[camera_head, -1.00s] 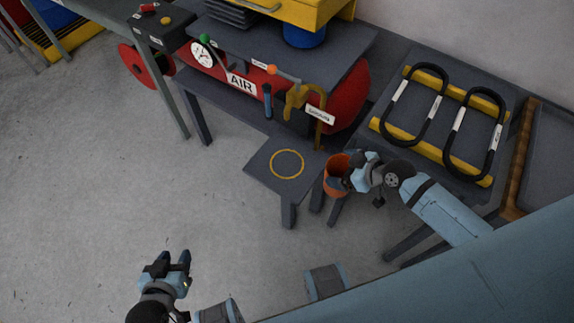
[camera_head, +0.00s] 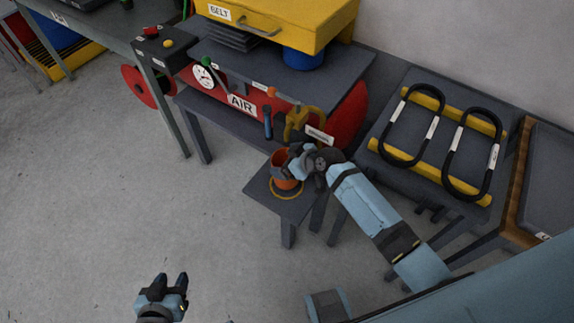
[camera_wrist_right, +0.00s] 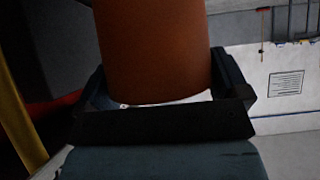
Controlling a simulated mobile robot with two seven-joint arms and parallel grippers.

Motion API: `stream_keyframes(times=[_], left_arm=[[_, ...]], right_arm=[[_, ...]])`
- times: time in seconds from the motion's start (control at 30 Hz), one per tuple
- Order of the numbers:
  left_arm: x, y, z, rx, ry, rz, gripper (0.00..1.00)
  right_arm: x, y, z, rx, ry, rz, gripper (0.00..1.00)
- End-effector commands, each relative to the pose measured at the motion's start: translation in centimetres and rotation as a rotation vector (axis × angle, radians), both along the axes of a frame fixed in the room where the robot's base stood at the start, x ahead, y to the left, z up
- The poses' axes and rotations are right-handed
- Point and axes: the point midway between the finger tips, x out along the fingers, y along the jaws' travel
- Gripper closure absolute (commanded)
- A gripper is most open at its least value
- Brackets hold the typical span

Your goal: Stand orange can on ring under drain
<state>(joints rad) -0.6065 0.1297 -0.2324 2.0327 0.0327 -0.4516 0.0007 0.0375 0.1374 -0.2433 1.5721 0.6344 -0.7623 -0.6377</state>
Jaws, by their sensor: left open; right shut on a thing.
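The orange can (camera_head: 284,179) is upright in my right gripper (camera_head: 291,163), over the yellow ring (camera_head: 287,195) marked on a small dark stand. The ring's near part shows below the can; its far part is hidden. I cannot tell whether the can touches the stand. In the right wrist view the can (camera_wrist_right: 155,50) fills the space between the dark fingers. The drain, with its yellow pipe (camera_head: 300,118), is on the red air tank just behind the can. My left gripper (camera_head: 170,281) is open and empty, low over the floor.
The red air tank (camera_head: 350,110) sits under a grey shelf behind the stand. To the right, a table carries two black looped handles (camera_head: 412,125) on yellow bars (camera_head: 425,167). A wood-edged tray (camera_head: 519,190) lies further right. The floor at left is clear.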

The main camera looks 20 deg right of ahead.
Motion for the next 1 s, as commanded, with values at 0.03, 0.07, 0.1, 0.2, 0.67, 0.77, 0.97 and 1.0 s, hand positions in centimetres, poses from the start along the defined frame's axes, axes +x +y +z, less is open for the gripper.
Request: stream_keyframes(times=[0.03,0.07,0.1,0.2,0.67,0.77,0.97,1.0], left_arm=[[0.0,-0.1,-0.1,-0.002,0.001,0.002,0.57],[0.0,-0.1,-0.2,-0.003,0.001,0.002,0.57],[0.0,-0.1,-0.3,-0.005,0.003,0.003,0.57],[0.0,-0.2,-0.3,-0.008,0.003,0.005,0.57],[0.1,-0.5,-0.2,-0.015,0.004,0.007,0.57],[0.1,-0.4,-0.2,-0.013,0.004,0.006,0.57],[0.0,-0.2,0.1,-0.006,0.001,0.000,0.57],[0.0,-0.1,0.2,-0.003,0.000,0.000,0.57]], right_arm=[[-0.1,0.0,-0.8,0.002,0.003,-0.002,0.52],[-0.1,0.0,-1.3,0.003,0.004,-0.002,0.52],[-0.1,0.0,-1.9,0.002,0.003,-0.002,0.52],[-0.1,-0.1,-2.8,0.001,0.002,-0.003,0.52],[-0.1,-0.1,-3.0,0.000,0.000,-0.001,0.00],[-0.1,-0.1,-3.0,0.000,0.000,-0.001,0.00],[-0.8,-0.7,-2.1,-0.003,0.000,-0.001,0.00],[-1.2,-1.0,-1.7,-0.002,0.001,-0.002,0.00]])
